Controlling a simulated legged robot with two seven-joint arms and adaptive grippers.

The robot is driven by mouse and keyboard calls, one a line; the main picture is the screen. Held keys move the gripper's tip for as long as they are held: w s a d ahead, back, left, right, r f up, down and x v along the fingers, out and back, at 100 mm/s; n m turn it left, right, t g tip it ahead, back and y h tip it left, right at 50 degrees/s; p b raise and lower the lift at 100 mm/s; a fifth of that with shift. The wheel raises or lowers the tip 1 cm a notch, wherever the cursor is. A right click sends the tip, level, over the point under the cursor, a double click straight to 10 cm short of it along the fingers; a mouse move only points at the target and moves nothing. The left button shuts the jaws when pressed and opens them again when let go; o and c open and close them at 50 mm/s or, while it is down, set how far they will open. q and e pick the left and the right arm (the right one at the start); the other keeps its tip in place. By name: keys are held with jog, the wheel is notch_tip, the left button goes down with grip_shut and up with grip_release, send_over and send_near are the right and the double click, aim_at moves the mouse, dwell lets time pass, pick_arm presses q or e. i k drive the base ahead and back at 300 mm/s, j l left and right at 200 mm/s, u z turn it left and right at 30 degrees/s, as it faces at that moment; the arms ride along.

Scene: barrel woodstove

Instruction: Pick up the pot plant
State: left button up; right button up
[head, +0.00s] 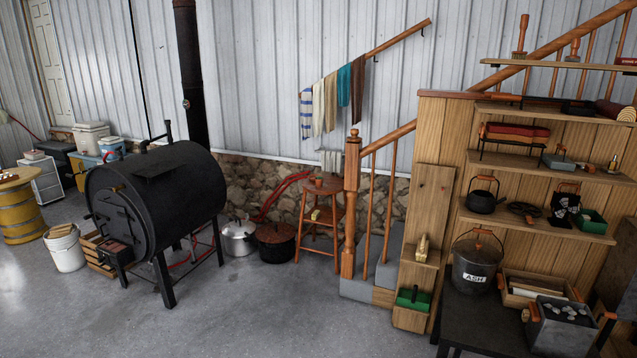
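I cannot make out a pot plant for certain anywhere in the head view. A wooden stool (322,213) stands by the foot of the stairs, with a small reddish item (318,182) on its top, too small to identify. A black lidded pot (275,241) and a silver pot (238,238) sit on the floor left of the stool; no leaves show on them. Neither of my grippers is in view.
A black barrel woodstove (160,200) stands on legs at the left. A staircase post (351,205) and wooden shelves (540,165) with tools fill the right. A dark table (480,322) holds an ash bucket (475,262). The concrete floor (270,315) in front is clear.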

aim_at(318, 180)
jog(key=i+u, duration=0.25)
jog(key=i, duration=1.55)
jog(key=i+j+z, duration=0.1)
jog(key=i, duration=0.7)
jog(key=i+j, duration=0.15)
jog(key=i, duration=0.7)
jog(key=i+j+z, duration=0.1)
jog(key=i+z, duration=0.3)
jog(key=i+j+z, duration=0.2)
jog(key=i+z, duration=0.2)
jog(key=i+j+z, duration=0.3)
jog(key=z, duration=0.15)
jog(key=i+j+z, duration=0.5)
jog(key=j+z, duration=0.3)
jog(key=j, duration=0.1)
